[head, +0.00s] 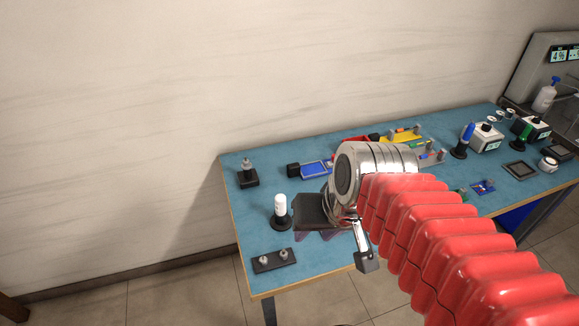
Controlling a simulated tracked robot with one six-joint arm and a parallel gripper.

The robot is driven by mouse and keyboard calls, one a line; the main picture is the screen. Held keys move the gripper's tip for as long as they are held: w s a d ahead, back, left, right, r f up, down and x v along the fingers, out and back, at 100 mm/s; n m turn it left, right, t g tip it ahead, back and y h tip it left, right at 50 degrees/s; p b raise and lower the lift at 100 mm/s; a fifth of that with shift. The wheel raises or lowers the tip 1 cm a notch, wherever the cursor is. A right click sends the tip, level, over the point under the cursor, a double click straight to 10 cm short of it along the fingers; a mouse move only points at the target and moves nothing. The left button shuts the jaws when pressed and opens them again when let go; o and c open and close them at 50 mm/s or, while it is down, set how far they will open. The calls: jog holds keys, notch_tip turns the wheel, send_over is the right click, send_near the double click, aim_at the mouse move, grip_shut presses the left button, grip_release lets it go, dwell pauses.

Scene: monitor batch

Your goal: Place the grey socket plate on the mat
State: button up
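A grey plate with small upright parts on it (432,158), which may be the socket plate, lies on the blue bench top behind my wrist and is partly hidden by it. A dark plate with two round metal knobs (272,260) lies near the front left edge. The blue bench top (262,212) is bare around it; I cannot make out a separate mat for certain. My gripper (362,250) hangs over the front edge of the bench, below my silver wrist. One finger with a dark pad shows. The rest is hidden, so its opening and any held thing cannot be told.
A white-capped bottle (281,209) stands in a dark holder at left, close to a dark block (311,210). A dark base with a metal post (247,175) is at back left. Instruments (487,138) crowd the right.

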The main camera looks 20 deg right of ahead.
notch_tip(320, 180, up, 3)
jog(key=shift+s+r+n+t+h, duration=0.15)
jog(key=shift+n+t+h, duration=0.45)
jog(key=shift+n, duration=0.5)
